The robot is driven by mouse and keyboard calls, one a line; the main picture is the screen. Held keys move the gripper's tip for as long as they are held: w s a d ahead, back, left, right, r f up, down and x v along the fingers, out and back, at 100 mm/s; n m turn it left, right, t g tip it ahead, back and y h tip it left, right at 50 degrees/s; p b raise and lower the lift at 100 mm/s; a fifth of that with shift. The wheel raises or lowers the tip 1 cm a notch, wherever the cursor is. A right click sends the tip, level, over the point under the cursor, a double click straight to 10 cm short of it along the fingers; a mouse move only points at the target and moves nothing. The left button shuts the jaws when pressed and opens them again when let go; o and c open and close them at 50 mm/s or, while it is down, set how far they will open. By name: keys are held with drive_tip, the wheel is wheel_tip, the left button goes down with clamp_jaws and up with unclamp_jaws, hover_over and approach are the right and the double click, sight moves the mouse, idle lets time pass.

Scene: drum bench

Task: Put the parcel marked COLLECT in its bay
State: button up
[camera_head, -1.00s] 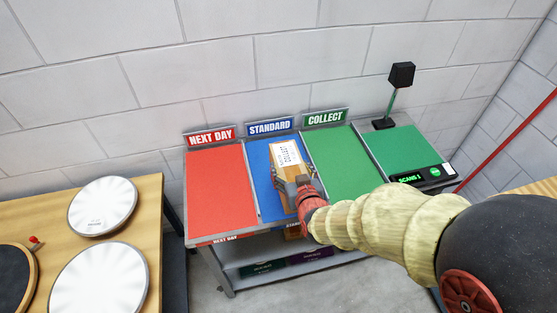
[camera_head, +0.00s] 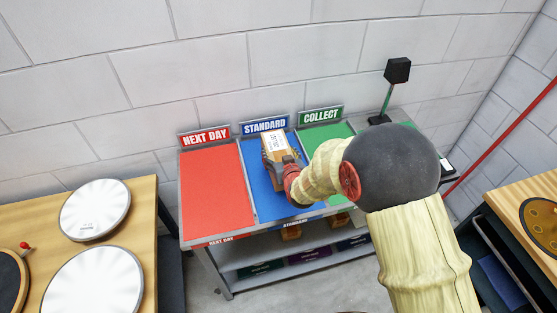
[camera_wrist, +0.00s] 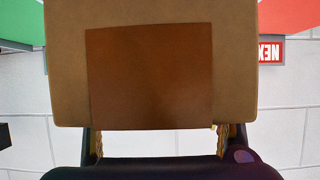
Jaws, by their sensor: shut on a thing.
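A brown parcel (camera_head: 275,146) with a white label is held over the far part of the blue STANDARD bay (camera_head: 265,188). The label's print is too small to read surely in the head view. My gripper (camera_head: 285,163) is shut on its near end. In the wrist view the parcel (camera_wrist: 230,60) fills the upper middle, with a darker brown patch on its face and my fingers at its lower edge. The green COLLECT bay (camera_head: 318,134) lies just right of the blue one, partly hidden by my arm. Its sign (camera_head: 321,115) stands behind it.
The red NEXT DAY bay (camera_head: 215,190) is at left, empty. A scanner post (camera_head: 397,72) stands at the back right. Brown boxes (camera_head: 291,232) sit on the shelf below. A wooden table (camera_head: 140,215) with drum pads is at left, another (camera_head: 520,195) at right.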

drive_tip(key=shift+w+a+f, duration=0.1)
drive_tip(key=shift+w+f, duration=0.3)
drive_tip(key=shift+w, duration=0.1)
drive_tip(key=shift+w+f+b, duration=0.1)
drive_tip(key=shift+f+b, duration=0.2)
drive_tip(key=shift+f, duration=1.25)
drive_tip(key=shift+f, duration=0.15)
drive_tip(key=o, duration=2)
drive_tip(key=shift+f, duration=0.1)
drive_tip(key=shift+o, duration=0.2)
